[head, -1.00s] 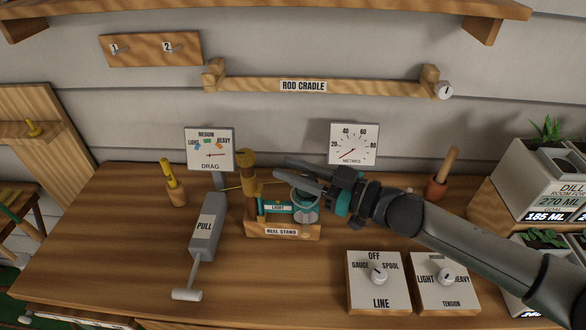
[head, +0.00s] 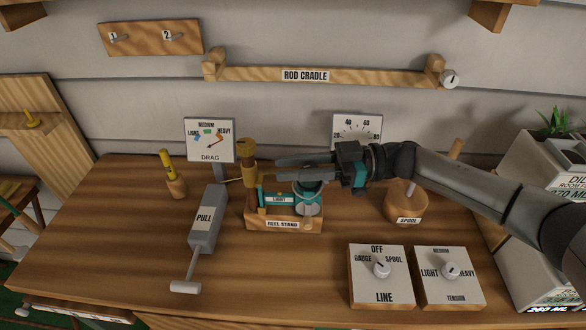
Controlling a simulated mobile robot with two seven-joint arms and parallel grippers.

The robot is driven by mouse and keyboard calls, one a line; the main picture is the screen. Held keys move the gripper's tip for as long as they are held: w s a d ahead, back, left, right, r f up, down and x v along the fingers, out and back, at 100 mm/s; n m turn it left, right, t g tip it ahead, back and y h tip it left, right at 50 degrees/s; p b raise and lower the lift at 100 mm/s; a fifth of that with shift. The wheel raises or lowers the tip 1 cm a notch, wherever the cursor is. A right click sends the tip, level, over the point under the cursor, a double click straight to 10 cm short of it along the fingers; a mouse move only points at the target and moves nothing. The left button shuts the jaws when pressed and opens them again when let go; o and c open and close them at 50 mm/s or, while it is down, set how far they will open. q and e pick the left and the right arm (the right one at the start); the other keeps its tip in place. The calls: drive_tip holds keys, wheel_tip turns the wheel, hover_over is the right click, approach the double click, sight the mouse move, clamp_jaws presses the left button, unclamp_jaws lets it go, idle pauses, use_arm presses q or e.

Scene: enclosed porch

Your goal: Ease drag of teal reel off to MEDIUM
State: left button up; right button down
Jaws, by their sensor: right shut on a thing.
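The teal reel (head: 298,198), labelled LIGHT, is mounted on the wooden reel stand (head: 255,222) in the middle of the bench. My right gripper (head: 284,170) reaches in from the right, over the top of the reel. It is shut on a part at the reel's top, which looks like its drag knob; the jaws hide most of it. My left gripper is not in view.
A grey PULL handle (head: 206,218) stands left of the reel. A metres dial (head: 357,130) is behind my right gripper, partly covered. A spool (head: 406,205) stands to the right. The LINE box (head: 380,275) and TENSION box (head: 449,277) are at the front right.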

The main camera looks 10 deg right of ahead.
drive_tip(key=shift+s+n+g+b, duration=0.15)
drive_tip(key=shift+n+g+b, duration=0.2)
drive_tip(key=shift+g, duration=0.25)
drive_tip(key=shift+a, duration=0.1)
drive_tip(key=c, duration=0.6)
unclamp_jaws()
drive_tip(key=d+b, duration=0.1)
drive_tip(key=d, duration=0.6)
drive_tip(key=shift+s+d, duration=0.15)
drive_tip(key=shift+d, duration=0.15)
